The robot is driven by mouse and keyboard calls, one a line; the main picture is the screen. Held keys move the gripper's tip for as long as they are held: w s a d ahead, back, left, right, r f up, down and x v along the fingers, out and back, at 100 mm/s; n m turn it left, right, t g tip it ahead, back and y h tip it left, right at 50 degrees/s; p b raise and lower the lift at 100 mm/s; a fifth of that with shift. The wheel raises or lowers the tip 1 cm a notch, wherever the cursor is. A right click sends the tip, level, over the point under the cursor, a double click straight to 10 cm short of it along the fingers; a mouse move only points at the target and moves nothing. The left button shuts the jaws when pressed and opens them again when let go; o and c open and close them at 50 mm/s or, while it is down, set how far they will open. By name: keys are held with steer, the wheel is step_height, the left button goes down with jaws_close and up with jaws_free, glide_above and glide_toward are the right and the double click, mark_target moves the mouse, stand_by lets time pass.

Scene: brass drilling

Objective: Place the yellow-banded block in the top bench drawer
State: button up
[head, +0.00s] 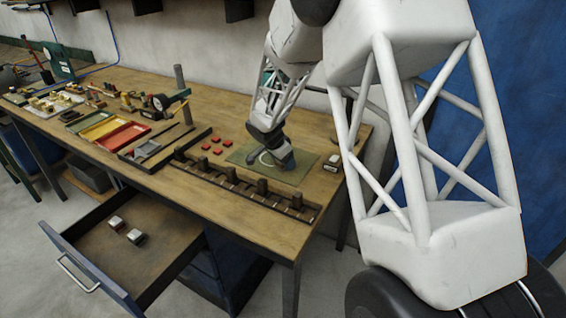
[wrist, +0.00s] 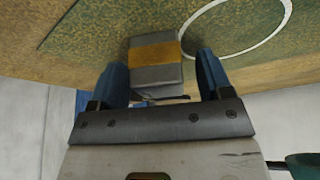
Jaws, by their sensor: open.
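The yellow-banded block (wrist: 155,62) is grey with a yellow band and sits on the green mat (wrist: 95,32) beside a white ring mark. In the wrist view it lies between the two blue fingertips of my gripper (wrist: 162,75), which is open, with a visible gap on the right side. In the head view my gripper (head: 277,158) is low over the mat (head: 293,176), and I cannot make out the banded block there. The top bench drawer (head: 140,245) is pulled open at the lower left, with two small pale-topped blocks (head: 116,222) inside.
A slotted dark rack (head: 245,187) runs along the bench's front edge between mat and drawer. Several red pieces (head: 217,150) lie left of the mat, and a small pale-and-dark object (head: 333,162) stands right of it. Coloured trays (head: 123,136) and tools fill the left. The drawer has bare floor.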

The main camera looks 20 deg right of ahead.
jaws_close()
stand_by(0.5)
steer(key=shift+r, duration=0.1)
steer(key=shift+r, duration=4.95)
